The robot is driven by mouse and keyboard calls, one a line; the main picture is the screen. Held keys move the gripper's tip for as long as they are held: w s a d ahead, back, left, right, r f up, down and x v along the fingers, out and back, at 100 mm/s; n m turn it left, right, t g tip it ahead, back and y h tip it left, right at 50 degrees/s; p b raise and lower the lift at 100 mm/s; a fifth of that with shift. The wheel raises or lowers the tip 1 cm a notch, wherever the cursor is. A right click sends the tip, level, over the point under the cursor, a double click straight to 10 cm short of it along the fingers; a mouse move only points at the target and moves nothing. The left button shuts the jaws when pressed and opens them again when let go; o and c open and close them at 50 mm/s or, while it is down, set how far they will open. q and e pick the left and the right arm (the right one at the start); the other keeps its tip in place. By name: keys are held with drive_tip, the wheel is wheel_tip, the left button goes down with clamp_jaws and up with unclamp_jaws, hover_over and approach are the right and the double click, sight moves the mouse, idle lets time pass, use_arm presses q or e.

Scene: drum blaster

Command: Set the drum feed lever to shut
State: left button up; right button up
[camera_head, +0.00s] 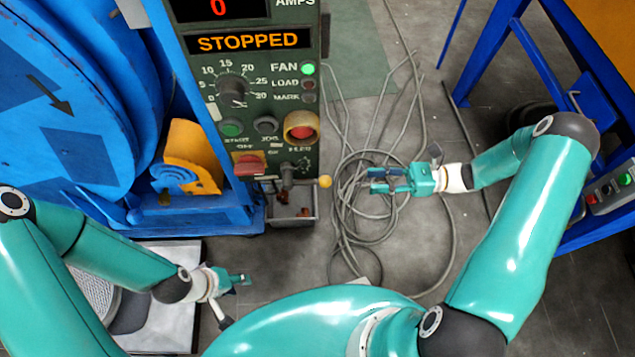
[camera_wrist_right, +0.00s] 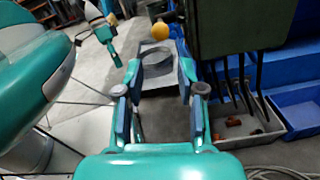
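The feed lever's yellow ball knob (camera_head: 325,181) sticks out to the right at the bottom of the green control panel (camera_head: 265,110). Its dark pivot shows below the panel's lower edge. My right gripper (camera_head: 376,181) is open and empty, to the right of the knob with a gap between them, its fingers pointing left.
A small grey bin (camera_head: 293,212) with brown bits stands under the lever. Grey cables (camera_head: 365,225) lie coiled on the floor below my right gripper. The blue drum machine (camera_head: 70,90) is at the left and a blue frame (camera_head: 490,50) at the right. The display reads STOPPED.

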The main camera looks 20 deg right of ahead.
sight(322, 184)
drive_tip(key=x, duration=1.5)
drive_tip(key=shift+a, duration=0.25)
clamp_jaws()
